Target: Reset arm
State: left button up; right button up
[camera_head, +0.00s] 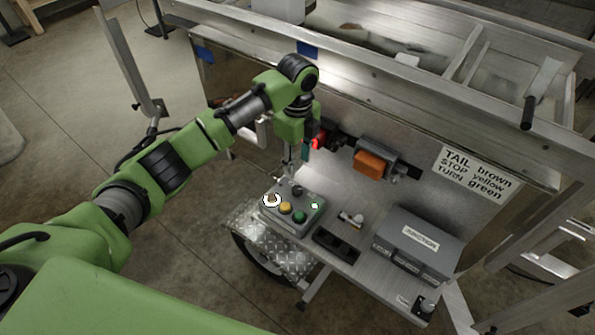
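My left arm comes in from the left and reaches across to the trailer's side. Its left gripper (289,171) points down just above the back of the control box (270,216). The fingers look narrow and close together, but they are too small to tell whether they are open or shut, and I see nothing clearly held. I cannot tell whether they touch the box. The box has a black, a yellow and a green button on top. My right gripper is not in view.
The aluminium trailer (430,95) fills the right side. An orange lamp (370,163) and a wiring label (474,175) are on its wall. A grey junction box (420,243) and a black socket strip (337,244) sit on the ledge. The floor at left is mostly open.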

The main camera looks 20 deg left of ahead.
pick_arm(q)
jog(key=shift+r, duration=0.45)
